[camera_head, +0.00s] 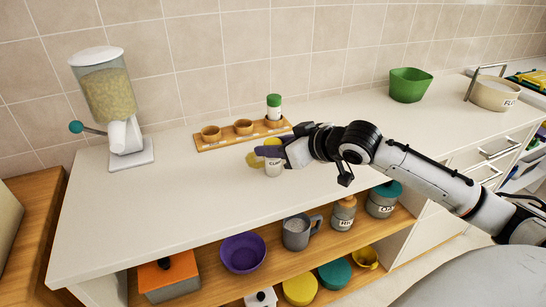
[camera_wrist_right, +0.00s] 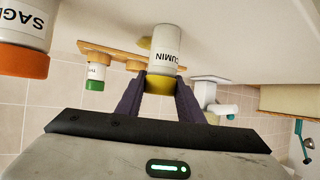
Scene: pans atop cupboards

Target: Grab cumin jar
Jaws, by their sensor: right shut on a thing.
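The cumin jar (camera_head: 273,168) is a small white-labelled jar with a yellow lid, over the counter in front of the wooden spice rack. In the right wrist view, which is upside down, the cumin jar (camera_wrist_right: 164,48) shows its label and yellow lid between the fingers. My right gripper (camera_head: 270,153) is shut on the jar at its lid end; in the wrist view the gripper (camera_wrist_right: 160,88) has a dark finger on each side. I cannot tell whether the jar's base touches the counter. My left gripper is not in view.
The wooden rack (camera_head: 225,139) holds a green-lidded jar (camera_head: 274,107) and has empty round holders. A sage jar (camera_wrist_right: 25,35) with an orange lid is close by in the wrist view. A dispenser (camera_head: 108,95) stands left, a green bowl (camera_head: 409,85) right. The front-left counter is clear.

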